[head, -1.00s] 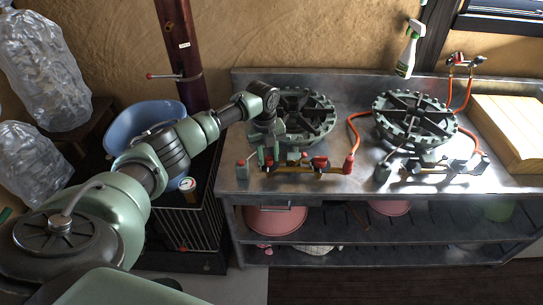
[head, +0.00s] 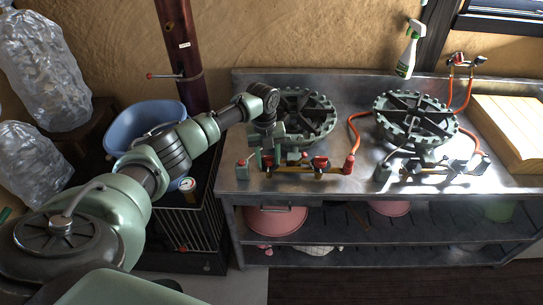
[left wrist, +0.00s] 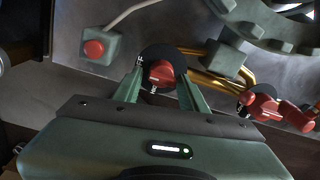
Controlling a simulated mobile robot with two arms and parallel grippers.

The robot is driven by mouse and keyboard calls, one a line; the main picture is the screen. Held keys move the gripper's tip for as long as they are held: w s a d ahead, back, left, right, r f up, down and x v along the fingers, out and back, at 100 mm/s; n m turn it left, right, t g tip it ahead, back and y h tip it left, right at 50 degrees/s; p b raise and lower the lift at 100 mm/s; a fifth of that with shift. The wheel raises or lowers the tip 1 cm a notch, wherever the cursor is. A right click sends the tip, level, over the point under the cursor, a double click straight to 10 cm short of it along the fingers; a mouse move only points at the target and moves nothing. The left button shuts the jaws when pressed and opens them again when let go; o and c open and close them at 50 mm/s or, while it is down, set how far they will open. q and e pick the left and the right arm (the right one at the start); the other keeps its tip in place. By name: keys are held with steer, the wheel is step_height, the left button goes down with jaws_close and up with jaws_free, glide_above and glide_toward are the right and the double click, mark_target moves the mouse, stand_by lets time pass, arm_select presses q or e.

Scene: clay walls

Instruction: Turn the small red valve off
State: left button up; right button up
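A small red valve knob (left wrist: 160,74) sits on a dark round dial with white lettering in the left wrist view. My left gripper (left wrist: 160,80) has one finger on each side of this knob, with slivers of the dark dial showing between fingers and knob. The fingers look open around it, not clamped. In the head view my left gripper (head: 266,158) points down at the front left of the left burner and largely hides that knob. My right gripper is not in view.
A green box with a red button (left wrist: 95,48) is left of the fingers. Another red valve (left wrist: 262,104) is at right. The left burner (head: 305,115) stands close behind, with an orange hose (head: 354,135) to its right. The steel counter's front edge (head: 380,192) is near.

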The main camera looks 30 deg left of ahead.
mark_target(267, 161)
arm_select(q)
steer(key=shift+w+r, duration=0.1)
steer(key=shift+r, duration=0.1)
steer(key=shift+w+r, duration=0.1)
steer(key=shift+r, duration=0.2)
steer(key=r, duration=0.4)
steer(key=r+b, duration=0.1)
steer(key=r, duration=0.2)
steer(key=shift+s+a+r, duration=0.1)
steer(key=shift+s, duration=0.2)
